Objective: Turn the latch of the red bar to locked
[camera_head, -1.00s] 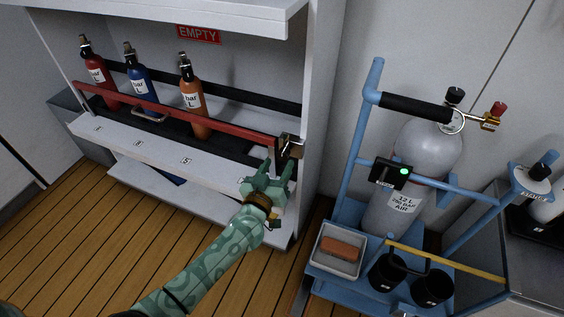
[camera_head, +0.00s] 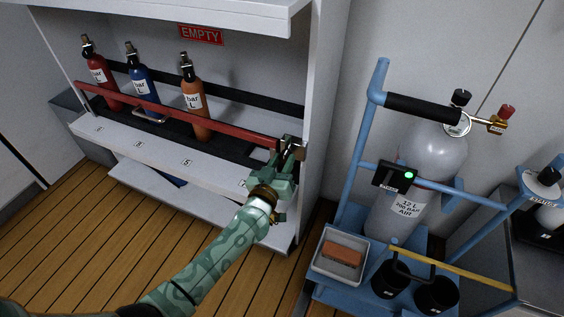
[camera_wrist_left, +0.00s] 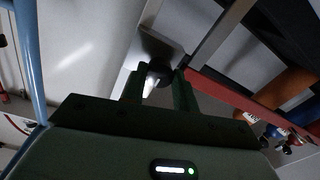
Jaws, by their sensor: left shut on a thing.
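The red bar (camera_head: 185,117) runs across the front of the shelf, in front of the bottles. Its latch (camera_head: 292,150), a metal fitting, sits at the bar's right end on the cabinet's right post. My left gripper (camera_head: 285,151) is at this latch. In the left wrist view its two fingers (camera_wrist_left: 158,84) are closed around a dark rounded knob (camera_wrist_left: 158,70) of the latch, with the red bar (camera_wrist_left: 222,93) just to the right. The fingers partly hide the latch, so its turn position cannot be told. My right gripper is in neither view.
Red, blue and orange bottles (camera_head: 195,97) stand behind the bar, under an EMPTY sign (camera_head: 201,35). Right of the cabinet stands a blue trolley (camera_head: 368,130) with a grey air cylinder (camera_head: 425,160), a white tray (camera_head: 322,262) and black cups. Wooden floor lies clear in front.

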